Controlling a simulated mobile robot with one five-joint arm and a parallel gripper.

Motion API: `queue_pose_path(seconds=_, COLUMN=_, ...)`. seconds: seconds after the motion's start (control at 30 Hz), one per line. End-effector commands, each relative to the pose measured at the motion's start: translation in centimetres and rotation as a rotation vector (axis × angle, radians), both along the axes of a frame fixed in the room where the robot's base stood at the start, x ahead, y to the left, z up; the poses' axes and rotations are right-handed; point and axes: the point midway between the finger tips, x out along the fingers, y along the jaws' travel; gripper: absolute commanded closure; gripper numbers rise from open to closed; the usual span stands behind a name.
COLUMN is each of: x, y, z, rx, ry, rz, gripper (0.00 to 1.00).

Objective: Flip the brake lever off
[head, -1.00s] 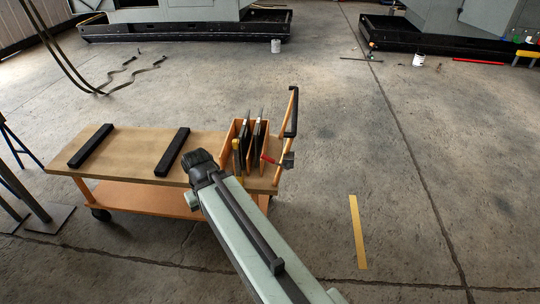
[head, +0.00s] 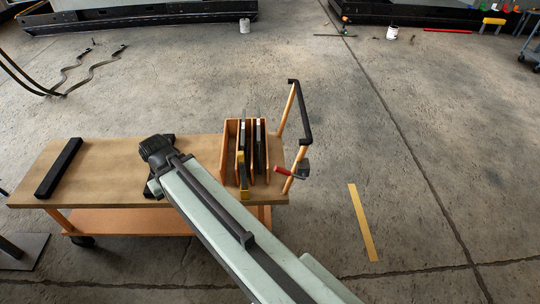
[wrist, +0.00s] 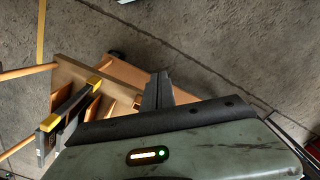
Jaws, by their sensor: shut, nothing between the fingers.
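The brake lever (head: 284,171) is a short red handle on a dark bracket, low on the orange posts at the cart's right end. It points left toward the tool rack. The orange cart (head: 110,188) has a tan top. My arm reaches over it from the lower right, its black far joint above the middle of the top, left of the lever. My fingers are hidden in the head view. In the wrist view my gripper (wrist: 158,88) is shut and empty, over the cart's edge. I cannot make out the lever there.
An orange rack (head: 229,150) with several dark upright panels stands between my arm and the lever. A black push bar (head: 304,112) rises at the cart's right end. A black strip (head: 60,167) lies on the left. The floor right of the cart is clear around a yellow stripe (head: 363,222).

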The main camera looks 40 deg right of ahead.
Motion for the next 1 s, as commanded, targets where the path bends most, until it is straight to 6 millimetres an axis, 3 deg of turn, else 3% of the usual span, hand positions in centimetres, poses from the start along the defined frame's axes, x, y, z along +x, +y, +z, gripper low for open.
queue_pose_path(seconds=0.33, x=0.0, y=0.0, z=0.0, rx=0.0, ry=0.0, rz=-0.002, gripper=1.0)
queue_pose_path(seconds=0.47, x=0.1, y=-2.3, z=0.2, rx=0.025, ry=0.002, rz=-0.106, gripper=1.0)
queue_pose_path(seconds=0.63, x=-0.7, y=-13.0, z=0.9, rx=0.137, ry=0.007, rz=-0.583, gripper=1.0)
queue_pose_path(seconds=0.77, x=-3.1, y=-22.2, z=1.9, rx=0.261, ry=0.015, rz=-1.048, gripper=1.0)
queue_pose_path(seconds=0.9, x=-7.4, y=-31.7, z=3.2, rx=0.408, ry=0.026, rz=-1.532, gripper=1.0)
queue_pose_path(seconds=1.0, x=-11.1, y=-37.3, z=4.2, rx=0.513, ry=0.038, rz=-1.829, gripper=1.0)
